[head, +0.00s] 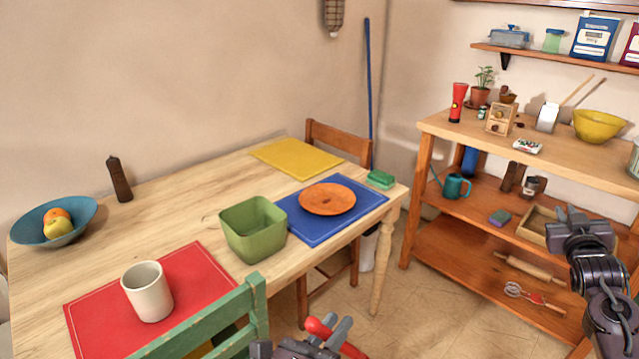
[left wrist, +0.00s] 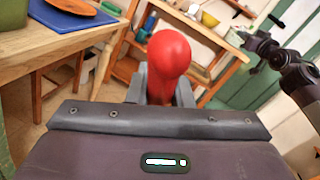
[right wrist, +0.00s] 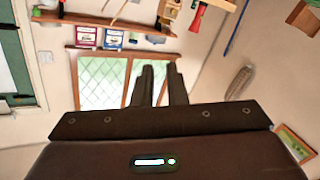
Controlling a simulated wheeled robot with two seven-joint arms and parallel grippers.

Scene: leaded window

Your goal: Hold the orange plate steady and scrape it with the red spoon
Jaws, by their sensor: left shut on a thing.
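The orange plate (head: 327,199) lies flat on the blue placemat (head: 300,222) near the table's right corner. Its edge also shows in the left wrist view (left wrist: 44,6). The red spoon (head: 317,327) is in my left gripper (head: 325,338), low in front of the table and below the plate; its rounded red end (left wrist: 169,54) sticks up between the fingers in the left wrist view. My right gripper (head: 570,220) is at the right, before the shelf unit, far from the plate. Its fingers (right wrist: 160,85) stand slightly apart with nothing between them.
A green bin (head: 253,240) stands beside the plate on the wooden table. A green sponge (head: 381,179) lies behind it. A green chair (head: 215,320) is at the front. A white mug (head: 147,292) stands on the red placemat (head: 205,268). The yellow placemat (head: 297,158) is empty.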

